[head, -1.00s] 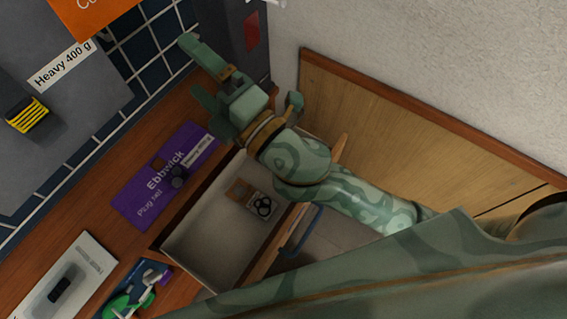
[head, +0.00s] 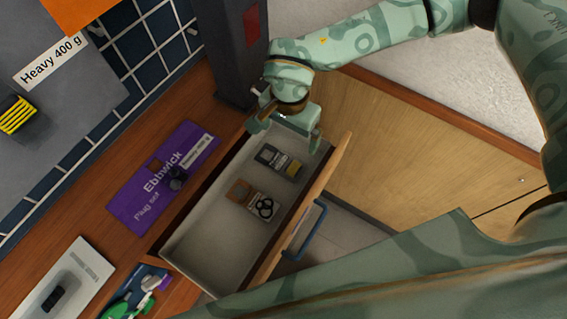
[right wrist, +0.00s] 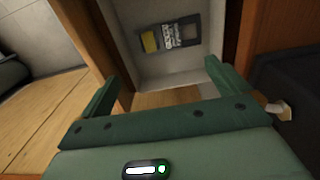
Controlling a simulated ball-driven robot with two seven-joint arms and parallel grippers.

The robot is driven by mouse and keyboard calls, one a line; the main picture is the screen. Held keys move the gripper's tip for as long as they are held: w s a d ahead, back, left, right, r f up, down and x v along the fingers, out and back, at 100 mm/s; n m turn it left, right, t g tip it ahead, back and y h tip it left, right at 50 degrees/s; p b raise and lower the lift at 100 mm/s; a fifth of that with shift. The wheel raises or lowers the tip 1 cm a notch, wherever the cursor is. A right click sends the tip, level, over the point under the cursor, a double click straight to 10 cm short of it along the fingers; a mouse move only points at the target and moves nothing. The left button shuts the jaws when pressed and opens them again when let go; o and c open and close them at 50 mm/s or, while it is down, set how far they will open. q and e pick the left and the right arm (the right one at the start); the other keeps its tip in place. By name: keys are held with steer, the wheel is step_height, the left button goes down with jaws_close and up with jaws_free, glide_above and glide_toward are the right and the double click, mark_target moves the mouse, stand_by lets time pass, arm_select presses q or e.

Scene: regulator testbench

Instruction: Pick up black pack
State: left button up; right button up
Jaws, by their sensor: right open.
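A small black pack (head: 278,160) with a printed label and a yellow end lies flat in an open pale drawer (head: 205,240), towards its upper right end. The pack also shows in the right wrist view (right wrist: 171,37), beyond the fingers. My right gripper (head: 285,130) is over the upper right end of the drawer, apart from the pack. Its two green fingers (right wrist: 162,72) are spread and nothing is between them. My left gripper is out of view.
A brown pack with black rings (head: 251,198) lies beside the black pack. The drawer's wooden front (head: 322,188) has a blue handle (head: 304,230). A purple plug set mat (head: 150,195) lies on the wooden bench. A dark post (head: 228,55) stands near my right gripper.

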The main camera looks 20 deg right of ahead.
steer(key=b, duration=0.3)
glide_above(287, 164)
steer(key=f, duration=0.8)
steer(key=shift+w+d+f, duration=0.1)
steer(key=shift+w, duration=0.1)
steer(key=f+b, duration=0.2)
steer(key=f, duration=0.2)
steer(key=shift+s+f, duration=0.1)
steer(key=shift+s, duration=0.1)
steer(key=shift+w+f, duration=0.1)
steer(key=shift+f, duration=0.2)
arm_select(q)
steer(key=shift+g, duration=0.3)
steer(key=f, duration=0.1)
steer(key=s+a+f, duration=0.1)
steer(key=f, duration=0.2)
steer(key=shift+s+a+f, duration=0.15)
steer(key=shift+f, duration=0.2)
arm_select(e)
steer(key=shift+r, duration=0.2)
steer(key=c, duration=0.9)
steer(key=shift+o, duration=0.2)
steer(key=shift+r, duration=0.1)
